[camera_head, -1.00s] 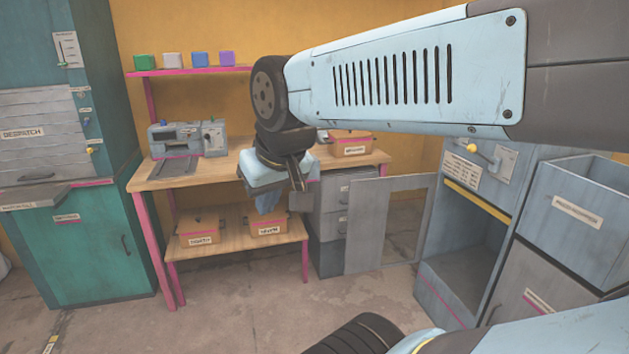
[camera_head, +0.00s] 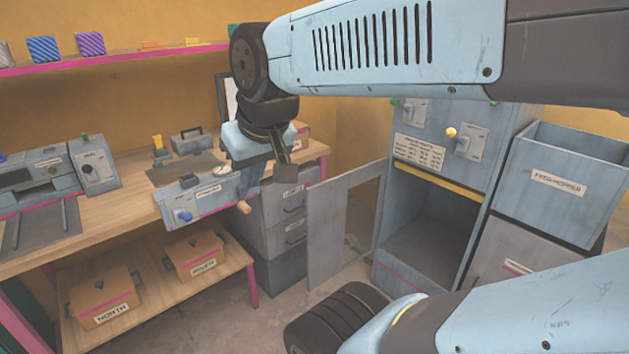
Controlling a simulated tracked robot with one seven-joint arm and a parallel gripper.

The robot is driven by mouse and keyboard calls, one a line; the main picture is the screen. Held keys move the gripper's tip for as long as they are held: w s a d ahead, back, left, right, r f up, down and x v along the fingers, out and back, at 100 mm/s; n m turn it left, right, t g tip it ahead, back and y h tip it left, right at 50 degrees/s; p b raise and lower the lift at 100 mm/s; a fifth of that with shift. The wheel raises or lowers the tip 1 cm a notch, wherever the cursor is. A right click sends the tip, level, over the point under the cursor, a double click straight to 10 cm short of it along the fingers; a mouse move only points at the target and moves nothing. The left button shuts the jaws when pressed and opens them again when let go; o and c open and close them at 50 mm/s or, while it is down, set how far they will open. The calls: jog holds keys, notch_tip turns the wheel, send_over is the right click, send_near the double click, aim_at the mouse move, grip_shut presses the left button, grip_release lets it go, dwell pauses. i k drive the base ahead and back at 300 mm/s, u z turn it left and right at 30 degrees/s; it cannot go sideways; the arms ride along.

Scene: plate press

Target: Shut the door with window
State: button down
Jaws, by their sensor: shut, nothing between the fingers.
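The door with window (camera_head: 328,228) is a grey panel with a rectangular opening in its right part. It stands swung open to the left of the grey-blue press cabinet (camera_head: 395,272), whose dark compartment is uncovered. My gripper (camera_head: 243,187) points down at the upper left of the door, in front of the workbench in the picture. It is shut and empty, and a gap shows between it and the door in the picture. Its fingertips are small and hard to separate from the bench device behind.
A wooden workbench (camera_head: 120,188) with devices stands at left, with boxes on its lower shelf. A grey drawer cabinet (camera_head: 285,245) is just left of the door. A feed hopper (camera_head: 560,180) is at right. Some bare floor lies below the door.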

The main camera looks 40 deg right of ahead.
aim_at(326, 202)
jog(key=z, duration=0.35)
jog(key=i, duration=0.9)
jog(key=z, duration=0.6)
jog(key=k, duration=0.7)
jog(key=z, duration=0.25)
jog(key=i, duration=0.8)
jog(key=u, duration=0.05)
